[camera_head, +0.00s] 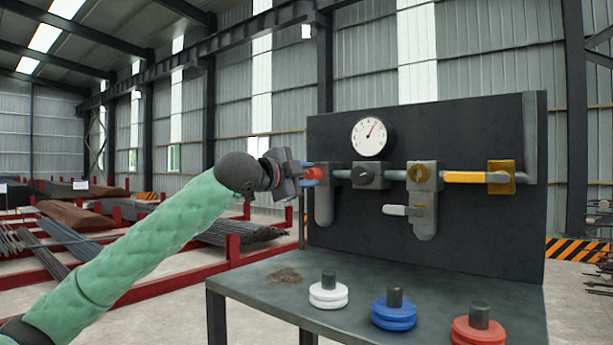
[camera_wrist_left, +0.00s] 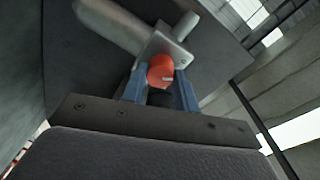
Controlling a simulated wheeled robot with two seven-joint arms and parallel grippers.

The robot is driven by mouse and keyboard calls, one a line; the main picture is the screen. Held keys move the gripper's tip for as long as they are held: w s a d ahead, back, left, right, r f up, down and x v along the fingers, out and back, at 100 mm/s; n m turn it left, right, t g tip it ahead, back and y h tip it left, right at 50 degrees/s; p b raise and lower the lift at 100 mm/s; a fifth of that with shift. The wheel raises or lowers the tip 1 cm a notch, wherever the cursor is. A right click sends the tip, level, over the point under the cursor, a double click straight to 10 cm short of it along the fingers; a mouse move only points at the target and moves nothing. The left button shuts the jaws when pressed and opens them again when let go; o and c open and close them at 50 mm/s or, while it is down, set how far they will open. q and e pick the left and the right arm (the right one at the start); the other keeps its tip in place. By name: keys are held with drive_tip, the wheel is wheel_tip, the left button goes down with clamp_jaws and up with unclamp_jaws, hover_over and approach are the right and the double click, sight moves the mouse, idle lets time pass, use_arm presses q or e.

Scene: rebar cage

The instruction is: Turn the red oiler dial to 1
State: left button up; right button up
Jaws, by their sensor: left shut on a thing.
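The red oiler dial (camera_head: 314,174) is on the left end of the pipe assembly on the dark panel (camera_head: 450,130). It also shows in the left wrist view (camera_wrist_left: 161,71), round and red with a small light mark on its face. My left gripper (camera_head: 308,174) reaches it from the left, and its blue fingers (camera_wrist_left: 160,88) stand on both sides of the dial, shut on it. The grey oiler body (camera_head: 324,205) hangs below the dial. Any numbers around the dial are too small to read. My right gripper is in neither view.
White (camera_head: 328,293), blue (camera_head: 394,312) and red (camera_head: 478,330) knobbed discs stand on the table (camera_head: 265,280).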

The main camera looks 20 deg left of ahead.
use_arm(q)
drive_tip(key=shift+f+m, duration=0.1)
drive_tip(key=shift+m, duration=1.4)
drive_tip(key=o, duration=1)
drive_tip(key=shift+c, duration=0.2)
